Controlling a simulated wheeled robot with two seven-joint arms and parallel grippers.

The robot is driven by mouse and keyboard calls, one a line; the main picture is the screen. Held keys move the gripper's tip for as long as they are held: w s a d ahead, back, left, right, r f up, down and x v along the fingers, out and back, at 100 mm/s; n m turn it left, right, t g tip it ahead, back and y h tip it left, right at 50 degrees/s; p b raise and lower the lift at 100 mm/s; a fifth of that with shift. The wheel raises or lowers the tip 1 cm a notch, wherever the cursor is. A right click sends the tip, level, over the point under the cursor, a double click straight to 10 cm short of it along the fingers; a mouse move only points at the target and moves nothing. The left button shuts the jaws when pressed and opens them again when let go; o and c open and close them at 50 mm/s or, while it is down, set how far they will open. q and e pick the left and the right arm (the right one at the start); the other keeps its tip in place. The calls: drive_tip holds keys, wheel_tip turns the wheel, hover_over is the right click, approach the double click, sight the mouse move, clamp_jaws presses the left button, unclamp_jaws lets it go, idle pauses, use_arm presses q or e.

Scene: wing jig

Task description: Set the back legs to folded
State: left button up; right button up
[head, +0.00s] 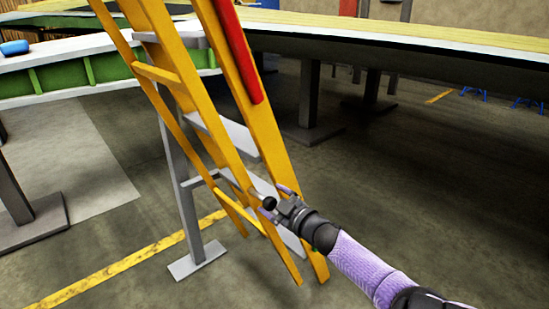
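A yellow stepladder (265,135) with grey steps stands tilted in the middle of the head view. Its thinner yellow back legs (158,100) are on the left, joined by yellow rungs. They stand a small angle apart from the front rails, and their lower ends are partly hidden behind the front rails and steps. My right gripper (272,202) is in front of the lower ladder, beside the near front rail. Its purple fingertips look apart, with nothing clearly held. Whether it touches the ladder I cannot tell. My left gripper is out of view.
A long curved jig table (400,37) on dark posts runs behind the ladder. A green-sided bench (85,72) is at the left. A grey metal stand (183,195) rises close behind the ladder. A yellow line (110,270) crosses the open floor.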

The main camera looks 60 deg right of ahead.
use_arm(q)
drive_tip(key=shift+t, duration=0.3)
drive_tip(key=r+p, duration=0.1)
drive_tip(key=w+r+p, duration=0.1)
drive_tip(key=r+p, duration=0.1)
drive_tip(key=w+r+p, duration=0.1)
drive_tip(key=p, duration=0.1)
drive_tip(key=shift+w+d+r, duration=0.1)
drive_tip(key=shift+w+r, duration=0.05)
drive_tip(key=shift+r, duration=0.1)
use_arm(e)
drive_tip(key=v, duration=1)
drive_tip(key=shift+d, duration=0.1)
